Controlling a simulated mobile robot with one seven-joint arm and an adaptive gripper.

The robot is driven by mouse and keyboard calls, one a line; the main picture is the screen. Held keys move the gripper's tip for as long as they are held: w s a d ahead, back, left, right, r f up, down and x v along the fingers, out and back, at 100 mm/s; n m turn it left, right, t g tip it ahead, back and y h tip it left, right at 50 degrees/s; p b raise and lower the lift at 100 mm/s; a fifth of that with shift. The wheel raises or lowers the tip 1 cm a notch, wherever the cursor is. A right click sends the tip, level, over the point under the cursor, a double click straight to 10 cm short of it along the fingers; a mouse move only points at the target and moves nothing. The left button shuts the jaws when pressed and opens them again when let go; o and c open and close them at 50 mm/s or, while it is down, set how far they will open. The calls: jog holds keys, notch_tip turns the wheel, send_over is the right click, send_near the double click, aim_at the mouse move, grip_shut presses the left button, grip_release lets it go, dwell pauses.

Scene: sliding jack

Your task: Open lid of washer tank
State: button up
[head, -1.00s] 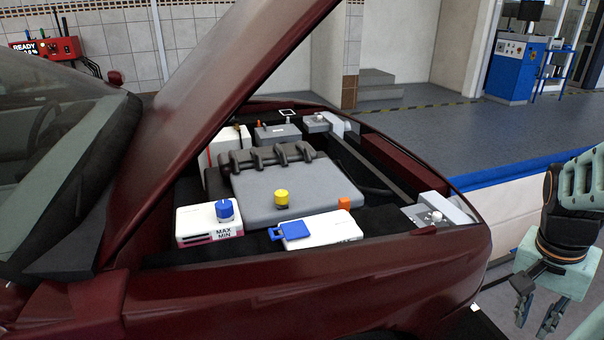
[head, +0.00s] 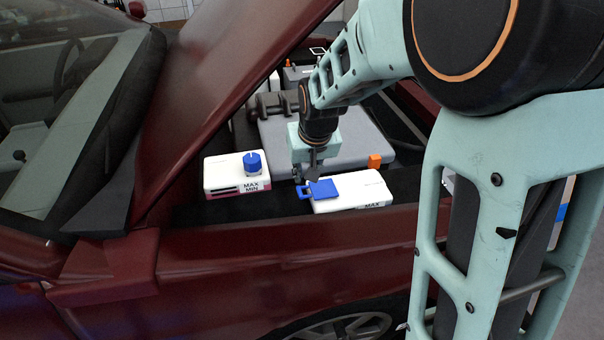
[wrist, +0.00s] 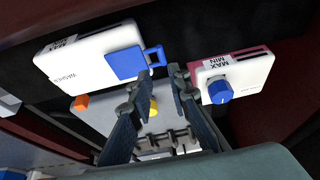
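The washer tank (head: 355,192) is a white box at the front of the engine bay; its top also shows in the wrist view (wrist: 82,62), marked WASHER. Its blue lid (head: 322,189) lies flat at the tank's left end, with a loop-shaped tab sticking out. In the wrist view the lid (wrist: 127,65) is just beyond my left finger, and its tab reaches toward the gap between the fingers. My gripper (head: 306,177) points down over the tab. In the wrist view my gripper (wrist: 162,72) is open and empty. Whether a fingertip touches the tab, I cannot tell.
A second white tank (head: 236,174) with a blue round cap (head: 252,162) stands to the left. An orange cap (head: 375,161) and grey engine cover (head: 355,140) lie behind. The raised dark red hood (head: 215,85) slopes close to my arm. The fender (head: 290,250) borders the front.

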aim_at(300, 193)
jog(key=b+x, duration=0.1)
jog(key=x, duration=0.9)
jog(key=shift+w+a+f, duration=0.1)
jog(key=shift+f, duration=0.25)
jog(key=shift+c, duration=0.5)
grip_shut()
